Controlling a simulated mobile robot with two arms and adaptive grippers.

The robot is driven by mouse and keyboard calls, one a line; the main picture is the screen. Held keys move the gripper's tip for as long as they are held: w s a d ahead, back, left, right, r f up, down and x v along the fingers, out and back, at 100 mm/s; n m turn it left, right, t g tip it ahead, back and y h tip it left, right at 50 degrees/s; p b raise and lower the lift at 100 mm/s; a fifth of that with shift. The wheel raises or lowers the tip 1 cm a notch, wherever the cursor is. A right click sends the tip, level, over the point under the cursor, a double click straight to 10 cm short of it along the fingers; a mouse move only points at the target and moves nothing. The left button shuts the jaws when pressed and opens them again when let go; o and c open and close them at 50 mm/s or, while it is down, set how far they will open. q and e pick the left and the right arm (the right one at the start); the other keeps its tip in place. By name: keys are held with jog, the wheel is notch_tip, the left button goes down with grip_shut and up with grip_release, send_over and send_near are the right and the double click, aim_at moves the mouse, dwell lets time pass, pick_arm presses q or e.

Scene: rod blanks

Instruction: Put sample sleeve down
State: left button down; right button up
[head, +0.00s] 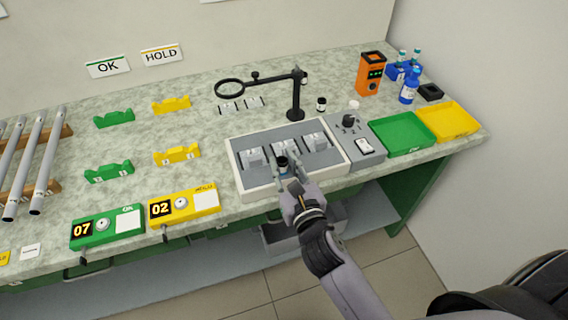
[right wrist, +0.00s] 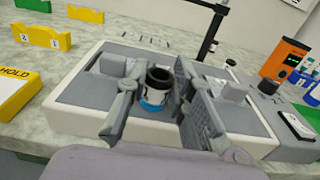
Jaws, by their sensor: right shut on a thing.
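The sample sleeve (right wrist: 157,90) is a short, open-topped dark cylinder with a white and blue lower part. It also shows in the head view (head: 283,163), partly hidden by the gripper. My right gripper (head: 288,176) is shut on the sleeve, with one finger on each side. The sleeve is upright over the front middle of the grey fixture with a pale frame (head: 241,178). I cannot tell whether its bottom, hidden in part, touches the fixture. My left gripper is not in view.
Grey blocks (head: 251,156) stand on the fixture close to the sleeve. A control box (head: 355,136), a green tray (head: 402,132) and a yellow tray (head: 447,121) lie to the right. A magnifier stand (head: 296,100) is behind. Counter boxes (head: 107,228) and metal rods (head: 46,165) are left.

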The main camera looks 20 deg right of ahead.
jog(key=o, duration=0.8)
jog(key=shift+r, duration=0.15)
jog(key=shift+s, duration=0.3)
jog(key=s+b, duration=0.3)
jog(key=s, duration=0.8)
jog(key=shift+s+d+r, duration=0.2)
jog(key=shift+r, duration=0.05)
